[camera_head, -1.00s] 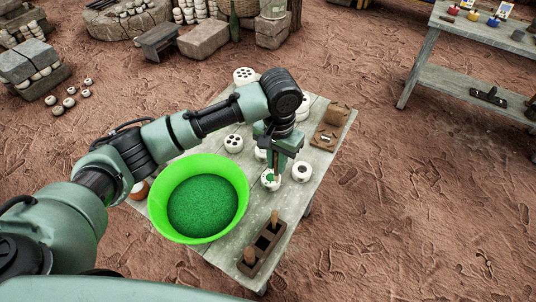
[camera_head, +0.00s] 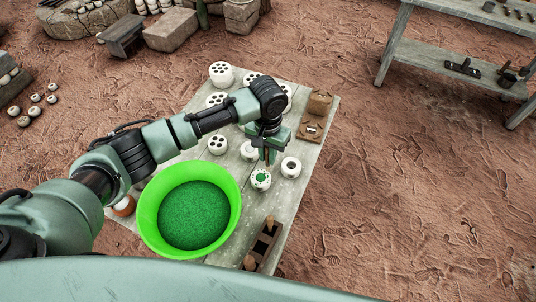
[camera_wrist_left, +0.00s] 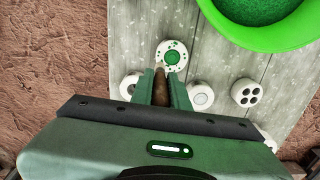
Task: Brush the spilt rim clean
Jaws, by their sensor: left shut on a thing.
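A small white pot (camera_head: 260,179) stands on the table with green specks spilt around its rim and green filling its opening. It also shows in the left wrist view (camera_wrist_left: 172,55), just beyond my fingertips. My left gripper (camera_head: 267,158) is just behind this pot in the head view. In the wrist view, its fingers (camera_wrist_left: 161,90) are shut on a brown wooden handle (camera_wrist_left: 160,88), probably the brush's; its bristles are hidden. A bright green bowl (camera_head: 150,215) full of green grains stands to the left. My right gripper is not in view.
Several white pots stand close by, including an open one (camera_head: 291,167) to the right and a holed one (camera_head: 217,144). A dark rack (camera_head: 266,249) with wooden-handled tools sits at the near edge. Brown blocks (camera_head: 310,131) stand far right.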

